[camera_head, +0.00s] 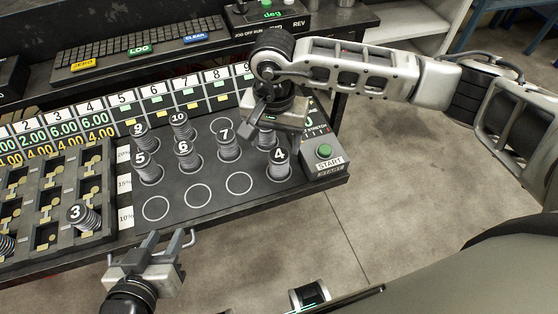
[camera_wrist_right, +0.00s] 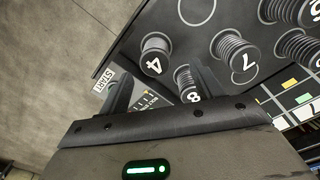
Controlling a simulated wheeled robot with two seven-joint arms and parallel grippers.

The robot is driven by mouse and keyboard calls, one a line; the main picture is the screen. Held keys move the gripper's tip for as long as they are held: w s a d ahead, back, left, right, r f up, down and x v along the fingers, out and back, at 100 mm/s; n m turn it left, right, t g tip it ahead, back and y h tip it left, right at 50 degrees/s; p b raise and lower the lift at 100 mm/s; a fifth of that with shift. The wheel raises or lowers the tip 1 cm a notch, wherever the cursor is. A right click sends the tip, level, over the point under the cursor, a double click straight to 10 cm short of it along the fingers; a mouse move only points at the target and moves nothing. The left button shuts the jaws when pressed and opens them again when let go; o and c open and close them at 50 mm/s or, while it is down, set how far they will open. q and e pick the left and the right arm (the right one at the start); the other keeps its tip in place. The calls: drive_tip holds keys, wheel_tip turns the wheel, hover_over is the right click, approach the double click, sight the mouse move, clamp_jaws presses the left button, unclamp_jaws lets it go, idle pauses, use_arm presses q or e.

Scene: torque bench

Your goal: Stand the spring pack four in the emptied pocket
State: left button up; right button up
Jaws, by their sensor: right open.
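Spring pack four (camera_head: 279,165) is a grey coil stack with a white-on-black 4 on top. It stands upright on the dark board's right side, and also shows in the right wrist view (camera_wrist_right: 155,56). My right gripper (camera_head: 262,116) is open above the board, behind pack four. In the wrist view its fingers (camera_wrist_right: 165,88) are apart, with pack eight (camera_wrist_right: 187,82) showing between them and pack four beyond. My left gripper (camera_head: 167,242) is open and empty at the board's front edge. The pocket tray (camera_head: 110,190) at left has several empty pockets; I cannot tell which is the emptied one.
Pack three (camera_head: 84,217) stands in the tray. Packs five (camera_head: 148,170), six (camera_head: 188,160), seven (camera_head: 228,145), nine (camera_head: 140,138) and ten (camera_head: 181,128) stand on the board. Its front circles (camera_head: 197,195) are bare. A START box (camera_head: 325,160) is beside pack four.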

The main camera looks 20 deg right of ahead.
sight(279, 154)
drive_tip(key=f, duration=0.4)
drive_tip(key=shift+s+d+f, duration=0.15)
drive_tip(key=shift+d+f, duration=0.25)
drive_tip(key=shift+f, duration=0.5)
drive_tip(key=c, duration=1.3)
